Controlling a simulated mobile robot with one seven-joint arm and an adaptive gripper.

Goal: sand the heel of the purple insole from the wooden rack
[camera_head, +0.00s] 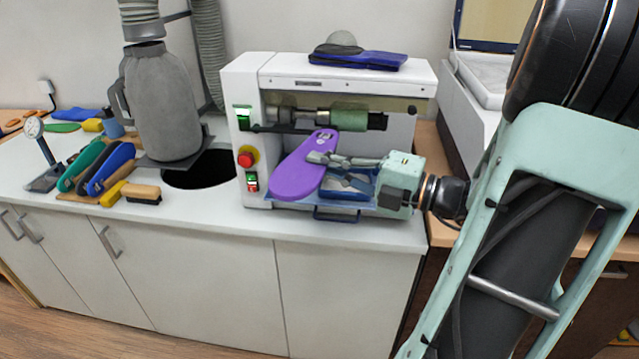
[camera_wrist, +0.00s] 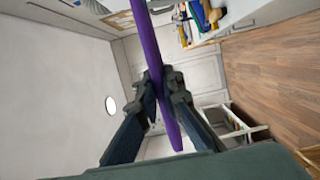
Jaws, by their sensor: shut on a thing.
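The purple insole (camera_head: 296,176) is held in my gripper (camera_head: 318,158) in front of the sanding machine (camera_head: 345,75). In the head view its broad end points down and left, and its narrower end points up toward the green sanding roller (camera_head: 347,120). I cannot tell whether that end touches the roller. In the wrist view the insole (camera_wrist: 150,50) is seen edge-on between the two fingers of my gripper (camera_wrist: 166,88), which are shut on it. The wooden rack (camera_head: 100,170) at the left holds green and blue insoles.
A blue tray (camera_head: 345,190) sits under the roller. The machine front has a red button (camera_head: 247,157) and green switches. Dark blue insoles (camera_head: 360,58) lie on its top. A grey dust collector (camera_head: 160,105) stands left, beside a round dark hole. A brush (camera_head: 142,193) lies near the rack.

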